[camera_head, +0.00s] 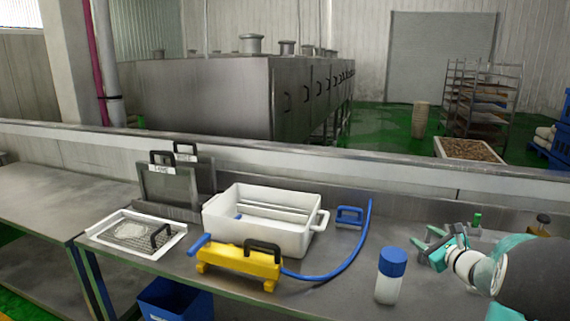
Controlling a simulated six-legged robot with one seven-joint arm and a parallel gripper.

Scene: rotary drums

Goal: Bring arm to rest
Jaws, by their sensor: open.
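My arm comes in from the right edge of the head view, with a white wrist and a dark grey link. My gripper (432,243) is teal and grey, at the right part of the metal table (340,285). Its fingers are spread apart, and I see nothing held between them. A green-topped item (476,220) stands just behind it, partly hidden by my arm. A white bottle with a blue cap (391,277) stands left of and nearer than the gripper, apart from it.
A white tub (300,237), a yellow tool with a black handle (238,261), a blue hose (350,258), a blue-handled block (349,216) and a white tray (170,248) occupy the table. Dark plates with handles (170,187) stand at the back left. A low wall (400,173) runs behind.

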